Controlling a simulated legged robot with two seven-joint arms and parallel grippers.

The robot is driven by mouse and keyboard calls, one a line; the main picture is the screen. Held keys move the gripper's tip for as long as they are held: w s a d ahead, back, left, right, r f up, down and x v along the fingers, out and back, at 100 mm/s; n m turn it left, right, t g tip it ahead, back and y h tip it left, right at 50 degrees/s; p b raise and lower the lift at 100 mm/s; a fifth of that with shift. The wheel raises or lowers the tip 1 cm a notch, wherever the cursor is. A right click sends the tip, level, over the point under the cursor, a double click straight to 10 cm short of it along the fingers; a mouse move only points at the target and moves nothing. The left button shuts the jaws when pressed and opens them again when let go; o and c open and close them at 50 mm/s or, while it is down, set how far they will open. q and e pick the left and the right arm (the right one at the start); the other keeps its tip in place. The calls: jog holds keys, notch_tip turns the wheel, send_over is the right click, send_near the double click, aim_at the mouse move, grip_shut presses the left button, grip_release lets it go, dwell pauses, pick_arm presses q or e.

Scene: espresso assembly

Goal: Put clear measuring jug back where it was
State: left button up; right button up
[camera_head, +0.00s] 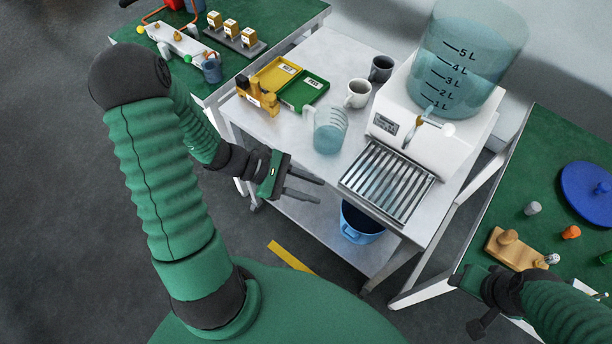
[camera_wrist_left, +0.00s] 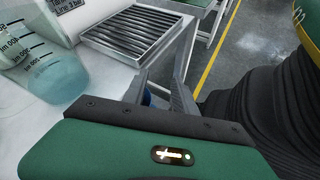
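The clear measuring jug (camera_head: 329,131) stands upright on the white table, left of the drip grate. It has a bluish tint and its handle is toward the left. In the left wrist view the jug (camera_wrist_left: 58,75) shows at the left edge, with its markings visible. My left gripper (camera_head: 322,190) is at the table's front edge, in front of the jug and apart from it. Its two fingers are spread with nothing between them; they also show in the left wrist view (camera_wrist_left: 165,92).
A white dispenser (camera_head: 395,105) with a large graduated tank (camera_head: 465,60) and a drip grate (camera_head: 388,182) stands right of the jug. A white mug (camera_head: 358,94), a dark mug (camera_head: 381,68), a yellow tray (camera_head: 277,75) and a green tray (camera_head: 302,91) are behind. A blue bucket (camera_head: 360,225) is below.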

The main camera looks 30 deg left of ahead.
pick_arm(q)
jog(key=s+d+f+m+g+y, duration=0.25)
jog(key=s+m+g+y, duration=0.4)
jog(key=m, duration=0.35)
jog(key=w+r+m+t+y, duration=0.3)
jog(key=w+r+m+y, duration=0.1)
jog(key=m, duration=0.6)
jog(key=shift+w+a+r+m+y, duration=0.15)
jog(key=shift+a+r+m+y, duration=0.2)
jog(key=shift+r+y, duration=0.1)
jog(key=shift+d+t, duration=0.15)
jog(key=shift+t, duration=0.1)
jog(key=shift+d, duration=0.25)
